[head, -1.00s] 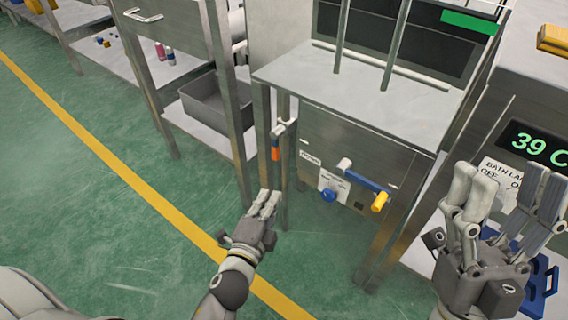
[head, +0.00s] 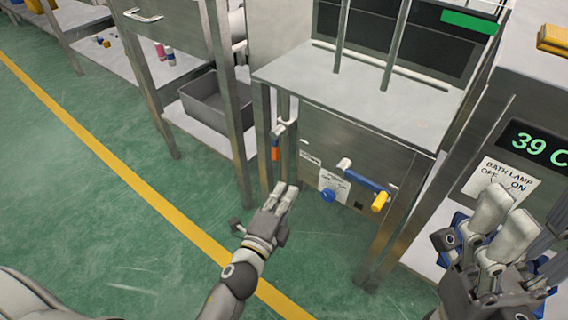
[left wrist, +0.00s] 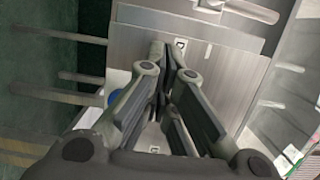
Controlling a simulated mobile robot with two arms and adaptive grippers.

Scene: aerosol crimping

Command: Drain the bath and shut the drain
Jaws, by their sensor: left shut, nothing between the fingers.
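The bath is a steel tank (head: 330,125) with levers on its front. A lever with an orange grip (head: 275,153) hangs down at the front left corner. A blue lever with a yellow end (head: 379,201) slants across the front, above a white plate with a blue knob (head: 328,195). Which lever works the drain I cannot read from the small labels. My left gripper (head: 287,189) is shut and empty, below the orange grip and left of the blue knob, with no visible contact. The left wrist view shows its fingers (left wrist: 168,55) together. My right gripper (head: 520,205) appears open at the lower right.
A panel with a 39 C display (head: 540,142) and a bath lamp switch plate (head: 497,178) stands at the right. A grey bin (head: 210,100) sits on a low shelf at the left. Steel legs flank the tank front. The green floor at left is clear.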

